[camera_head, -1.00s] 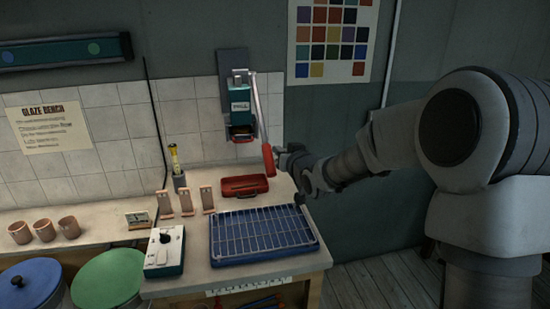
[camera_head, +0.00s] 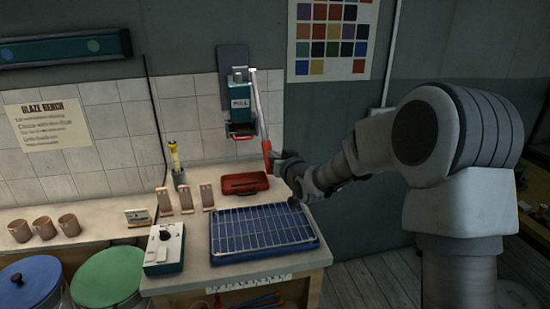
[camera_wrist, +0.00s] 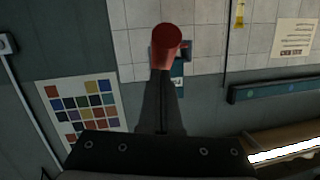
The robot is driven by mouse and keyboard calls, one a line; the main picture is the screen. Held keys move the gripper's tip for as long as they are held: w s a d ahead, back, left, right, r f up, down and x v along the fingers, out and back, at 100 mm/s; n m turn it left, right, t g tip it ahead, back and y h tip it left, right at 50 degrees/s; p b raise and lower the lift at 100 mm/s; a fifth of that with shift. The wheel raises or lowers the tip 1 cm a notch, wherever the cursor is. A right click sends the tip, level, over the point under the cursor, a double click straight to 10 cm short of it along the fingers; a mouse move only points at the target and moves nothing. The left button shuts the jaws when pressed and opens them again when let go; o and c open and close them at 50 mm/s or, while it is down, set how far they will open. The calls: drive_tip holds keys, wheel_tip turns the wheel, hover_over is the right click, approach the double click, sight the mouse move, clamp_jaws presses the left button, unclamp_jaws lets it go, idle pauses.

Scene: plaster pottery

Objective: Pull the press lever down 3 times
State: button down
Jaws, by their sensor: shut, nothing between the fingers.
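The press (camera_head: 240,103) is a teal box marked PULL on a grey wall plate. Its lever (camera_head: 258,105) is a pale rod on the right side, hanging down, with a red grip (camera_head: 267,156) at its lower end. My gripper (camera_head: 279,157) is shut and empty, just right of the red grip. In the wrist view the red grip (camera_wrist: 166,42) stands end-on just beyond the fingertips (camera_wrist: 164,76), with the press partly hidden behind it. I cannot tell whether the fingers touch the grip.
Below the press, the bench holds a red tray (camera_head: 245,184), a blue tray with a wire rack (camera_head: 262,232), a control box (camera_head: 165,248) and a yellow-topped tool in a holder (camera_head: 177,165). Lidded buckets (camera_head: 110,276) stand in front. A colour chart (camera_head: 331,40) hangs right of the press.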

drive_tip(key=shift+w+f+b, duration=0.2)
drive_tip(key=shift+f+b, duration=0.7)
drive_tip(key=shift+b, duration=0.1)
drive_tip(key=f+b, duration=0.1)
drive_tip(key=b, duration=0.1)
drive_tip(key=w+f+t+b, duration=0.1)
drive_tip(key=b, duration=0.1)
drive_tip(key=shift+w+a+f+y, duration=0.15)
drive_tip(key=shift+w+a+y, duration=0.1)
drive_tip(key=shift+a+y, duration=0.05)
